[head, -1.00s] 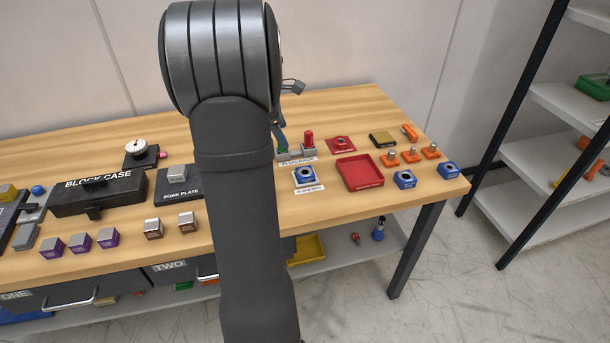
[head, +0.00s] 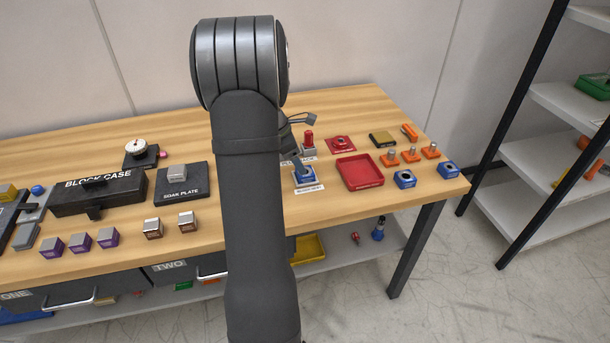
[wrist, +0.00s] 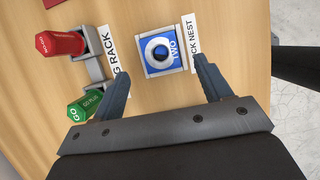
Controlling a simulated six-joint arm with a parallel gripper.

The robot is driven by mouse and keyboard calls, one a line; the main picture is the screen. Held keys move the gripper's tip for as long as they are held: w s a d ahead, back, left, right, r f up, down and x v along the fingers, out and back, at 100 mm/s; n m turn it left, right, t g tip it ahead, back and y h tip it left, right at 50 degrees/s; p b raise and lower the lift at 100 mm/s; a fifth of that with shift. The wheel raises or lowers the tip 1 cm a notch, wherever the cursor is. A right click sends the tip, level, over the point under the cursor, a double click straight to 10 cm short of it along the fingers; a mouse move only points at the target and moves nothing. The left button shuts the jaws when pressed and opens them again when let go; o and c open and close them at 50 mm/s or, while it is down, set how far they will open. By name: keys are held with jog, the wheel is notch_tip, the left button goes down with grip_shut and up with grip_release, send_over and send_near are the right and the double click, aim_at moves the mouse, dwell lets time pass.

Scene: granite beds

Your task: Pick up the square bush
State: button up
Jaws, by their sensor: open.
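A blue square block with a grey ring around a round hole, marked TWO, looks like a square bush (wrist: 151,66). It sits in a pale square frame labelled as a block nest (wrist: 179,66), and in the head view the bush (head: 304,179) is partly covered by my gripper. My gripper (wrist: 162,68) is open and empty, its fingers on either side of the bush in the wrist view. The gripper (head: 299,168) appears above it; the exact height is hard to tell. Two similar blue blocks, one nearer (head: 404,180) and one farther right (head: 448,170), stand at the table's right end.
Beside the nest is the plug rack (wrist: 95,70) with a red plug (wrist: 60,43) and a green plug (wrist: 84,109), close to my left finger. A red tray (head: 360,185) lies right of the nest. A soak plate (head: 198,191) and block case (head: 75,200) are at left.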

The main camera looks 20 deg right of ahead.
aim_at(309, 177)
jog(key=x, duration=0.5)
jog(key=shift+a+f, duration=0.2)
jog(key=shift+a, duration=0.15)
jog(key=c, duration=1.4)
jog(key=shift+o, duration=0.2)
jog(key=shift+r, duration=0.1)
